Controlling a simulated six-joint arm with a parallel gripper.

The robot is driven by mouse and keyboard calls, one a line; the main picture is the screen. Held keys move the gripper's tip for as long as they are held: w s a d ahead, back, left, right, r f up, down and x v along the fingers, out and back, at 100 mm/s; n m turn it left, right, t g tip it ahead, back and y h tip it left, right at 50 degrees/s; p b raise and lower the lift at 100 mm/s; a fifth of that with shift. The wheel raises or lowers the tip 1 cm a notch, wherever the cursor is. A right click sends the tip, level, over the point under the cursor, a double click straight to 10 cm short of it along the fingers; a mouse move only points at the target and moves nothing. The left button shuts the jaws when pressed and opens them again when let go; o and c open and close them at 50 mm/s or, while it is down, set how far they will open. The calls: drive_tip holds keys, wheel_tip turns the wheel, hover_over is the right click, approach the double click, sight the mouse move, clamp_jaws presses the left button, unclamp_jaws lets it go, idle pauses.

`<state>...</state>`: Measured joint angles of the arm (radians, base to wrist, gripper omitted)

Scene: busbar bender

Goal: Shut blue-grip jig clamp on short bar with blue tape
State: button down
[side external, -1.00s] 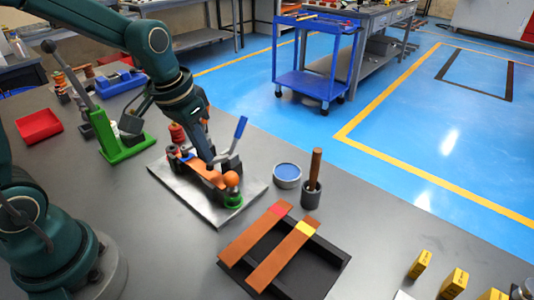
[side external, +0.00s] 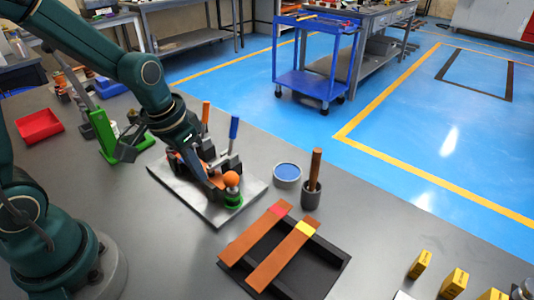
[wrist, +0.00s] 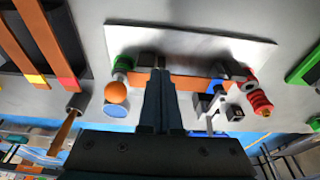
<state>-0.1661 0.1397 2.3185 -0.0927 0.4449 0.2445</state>
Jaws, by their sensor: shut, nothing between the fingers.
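The short copper bar (wrist: 185,82) lies along the jig plate (side external: 235,208), with its blue tape (wrist: 213,86) toward the right in the wrist view. The blue-grip clamp (side external: 234,128) has its handle standing almost upright beyond the bar in the side view. Whether its pad presses on the bar is hidden. A second clamp with an orange-brown grip (side external: 205,113) stands behind it, handle up. My gripper (wrist: 158,72) is shut and empty, its fingertips low over the bar near the orange ball (side external: 231,179). In the wrist view my fingers hide part of the bar and clamps.
A green insulator (side external: 233,198) and a red insulator (wrist: 260,101) flank the bar. A blue-topped tin (side external: 287,172), a cup with a wooden handle (side external: 312,194) and a black rack (side external: 318,270) with two copper bars stand nearby. A green bender (side external: 112,145) stands left.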

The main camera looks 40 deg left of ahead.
idle(0.4)
drive_tip(key=shift+w+r, duration=0.1)
drive_tip(key=shift+r, duration=0.5)
drive_tip(key=s+r, duration=0.5)
drive_tip(key=s, duration=0.4)
drive_tip(key=shift+s+r, duration=0.3)
drive_tip(key=d+r+t, duration=0.2)
drive_tip(key=d+r, duration=0.1)
drive_tip(key=shift+d+r+t, duration=0.15)
drive_tip(key=shift+d+t, duration=0.05)
drive_tip(key=shift+t, duration=0.2)
